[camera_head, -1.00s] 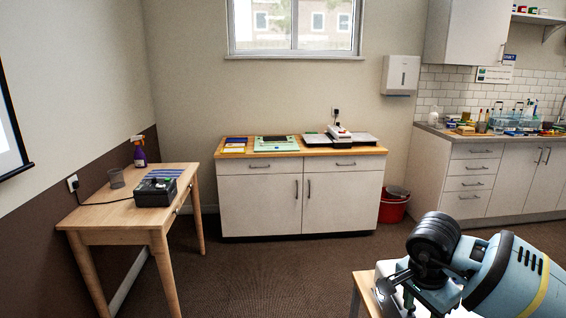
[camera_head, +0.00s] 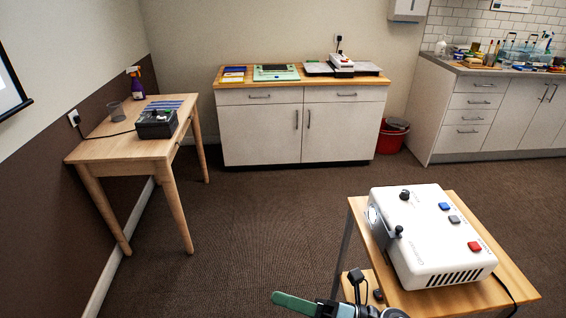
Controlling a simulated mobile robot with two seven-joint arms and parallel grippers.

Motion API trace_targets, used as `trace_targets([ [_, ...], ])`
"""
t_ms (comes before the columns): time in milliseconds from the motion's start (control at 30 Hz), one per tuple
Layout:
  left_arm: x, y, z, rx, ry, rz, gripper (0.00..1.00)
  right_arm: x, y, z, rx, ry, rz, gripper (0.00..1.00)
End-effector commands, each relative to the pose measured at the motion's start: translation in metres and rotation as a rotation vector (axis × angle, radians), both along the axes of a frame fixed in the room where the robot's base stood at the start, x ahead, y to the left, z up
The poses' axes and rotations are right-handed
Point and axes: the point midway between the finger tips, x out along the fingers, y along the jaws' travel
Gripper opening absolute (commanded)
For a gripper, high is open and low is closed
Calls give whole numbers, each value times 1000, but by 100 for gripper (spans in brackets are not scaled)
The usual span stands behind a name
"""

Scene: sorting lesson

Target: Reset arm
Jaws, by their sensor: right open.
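My right gripper (camera_head: 335,305) shows at the bottom edge of the head view, left of the front of a small wooden table. It is open, and much of it is cut off by the frame's edge. A flat green strip (camera_head: 293,303) shows at its left; I cannot tell whether it is part of the gripper. I see nothing clearly held. My left gripper is not in view.
A white box with coloured buttons (camera_head: 432,232) stands on the small wooden table (camera_head: 515,285) close to my right gripper. A side table (camera_head: 110,150) stands left, a cabinet (camera_head: 258,128) at the back. The brown floor between is clear.

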Motion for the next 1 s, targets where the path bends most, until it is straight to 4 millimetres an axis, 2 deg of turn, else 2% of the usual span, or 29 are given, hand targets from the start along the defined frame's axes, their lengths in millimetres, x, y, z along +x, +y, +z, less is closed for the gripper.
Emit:
trace_targets([
  [33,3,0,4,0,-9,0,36,0,-7,-2,78,126,-68,47],
  [167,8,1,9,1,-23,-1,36,6,-35,-20,267,453,-246,47],
  [267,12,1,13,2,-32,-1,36,4,-61,-46,410,710,-383,47],
  [367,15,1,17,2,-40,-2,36,-8,-90,-80,548,968,-525,47],
  [467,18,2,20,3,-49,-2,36,-31,-119,-120,686,1222,-669,47],
  [600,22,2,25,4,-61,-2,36,-84,-156,-177,875,1566,-877,47],
  [700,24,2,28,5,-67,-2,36,-127,-175,-209,991,1767,-1009,47],
  [833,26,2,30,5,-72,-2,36,-172,-188,-234,1097,1942,-1132,47],
  [900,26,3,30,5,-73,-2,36,-188,-192,-242,1131,1997,-1173,47],
  [1000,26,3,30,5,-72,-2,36,-200,-194,-247,1157,2039,-1203,47],
])
